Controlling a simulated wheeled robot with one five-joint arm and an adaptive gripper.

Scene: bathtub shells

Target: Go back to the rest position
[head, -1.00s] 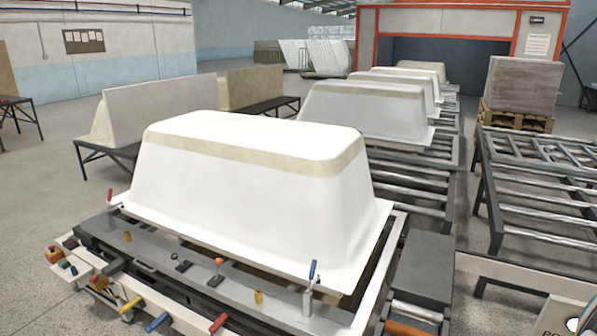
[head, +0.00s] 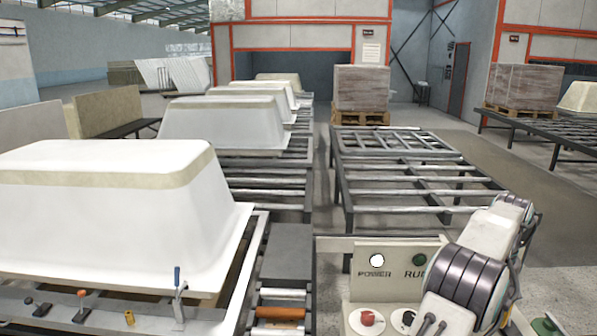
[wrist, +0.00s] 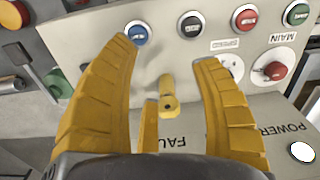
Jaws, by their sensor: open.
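My gripper (wrist: 166,55) shows in the wrist view as two yellow ribbed fingers spread apart, with nothing held between them. A control panel (wrist: 178,48) lies beyond the fingertips. It bears a black switch (wrist: 190,25), a blue button (wrist: 137,34) and several red buttons. A small yellow part (wrist: 168,95) shows between the fingers; I cannot tell whether they touch it. In the head view my arm is at the lower right, and the gripper itself is out of sight. The panel there shows a white POWER lamp (head: 377,261) and a red knob (head: 367,318).
A large white tub shell (head: 110,220) sits on a clamp frame at left. More shells (head: 222,123) stand behind it on a roller line. An empty dark rack (head: 405,180) stands beyond the panel. A wrapped pallet load (head: 361,88) is further back. Floor is open at right.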

